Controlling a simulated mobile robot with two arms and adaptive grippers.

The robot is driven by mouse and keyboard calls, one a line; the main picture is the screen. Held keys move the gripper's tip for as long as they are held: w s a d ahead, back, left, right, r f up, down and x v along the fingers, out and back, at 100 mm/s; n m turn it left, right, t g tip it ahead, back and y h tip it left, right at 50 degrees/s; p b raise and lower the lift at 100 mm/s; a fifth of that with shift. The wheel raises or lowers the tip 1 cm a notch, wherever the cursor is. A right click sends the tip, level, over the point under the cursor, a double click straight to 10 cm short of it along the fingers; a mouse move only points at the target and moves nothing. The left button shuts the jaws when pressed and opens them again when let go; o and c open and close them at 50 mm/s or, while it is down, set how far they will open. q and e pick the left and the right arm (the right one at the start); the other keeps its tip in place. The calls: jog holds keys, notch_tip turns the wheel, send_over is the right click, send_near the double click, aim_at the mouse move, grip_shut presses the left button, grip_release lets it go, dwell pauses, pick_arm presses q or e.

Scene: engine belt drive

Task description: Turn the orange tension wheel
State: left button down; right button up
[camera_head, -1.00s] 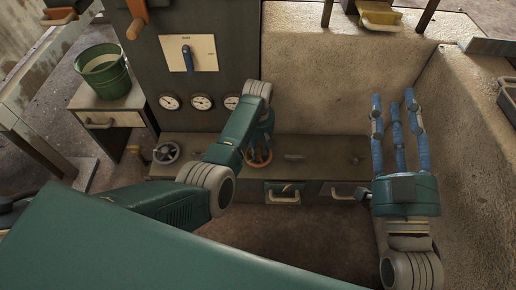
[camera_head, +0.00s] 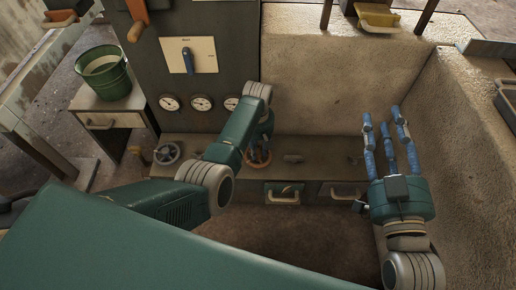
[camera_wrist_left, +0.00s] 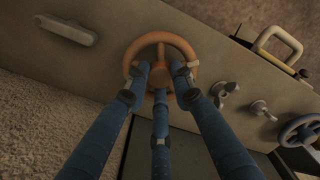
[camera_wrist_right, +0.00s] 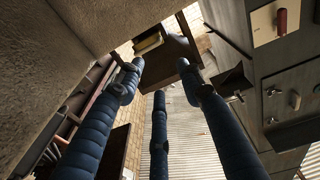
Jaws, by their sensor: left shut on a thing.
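The orange tension wheel (camera_head: 258,163) is on the low bench in the middle of the head view, partly hidden behind my left arm. In the left wrist view the wheel (camera_wrist_left: 163,38) shows its round rim, spokes and hub. My left gripper (camera_wrist_left: 160,78) is shut on the wheel, its blue fingertips at the rim and around the hub. My right gripper (camera_head: 388,122) is open and empty at the right, with its fingers raised and apart. It touches nothing in the right wrist view (camera_wrist_right: 160,75).
A grey handwheel (camera_head: 166,153) sits left of the orange wheel. Gauges (camera_head: 201,102) and a blue-handled switch (camera_head: 188,58) are on the panel above. Drawer handles (camera_head: 283,196) line the bench front. A green bucket (camera_head: 103,75) stands at left. A stone wall (camera_head: 460,120) borders my right gripper.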

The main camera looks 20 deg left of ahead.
pick_arm(q)
jog(key=shift+a+r+m+p, duration=0.2)
jog(key=shift+m+p, duration=0.65)
jog(key=shift+m, duration=0.05)
jog(key=shift+m+p, duration=0.5)
jog(key=shift+m, duration=0.1)
pick_arm(e)
jog(key=s+d+f+g+h, duration=0.1)
jog(key=s+d+f+g, duration=0.15)
jog(key=f, duration=0.45)
jog(key=s+d+f+g+h, duration=0.1)
jog(key=s+f+g, duration=0.1)
jog(key=f+g, duration=0.3)
pick_arm(q)
jog(key=m+p, duration=0.2)
jog(key=m, duration=0.2)
jog(key=shift+w+f+m, duration=0.1)
jog(key=shift+m, duration=0.5)
pick_arm(e)
jog(key=s+d+f+g+h, duration=0.1)
jog(key=s+f+g, duration=0.2)
jog(key=s, duration=0.3)
jog(key=s+d+f+g+h, duration=0.1)
jog(key=s+d+f+g, duration=0.1)
jog(key=s+f, duration=0.4)
jog(key=shift+d+f+m+g, duration=0.3)
jog(key=shift+m+g, duration=0.1)
jog(key=shift+g, duration=0.05)
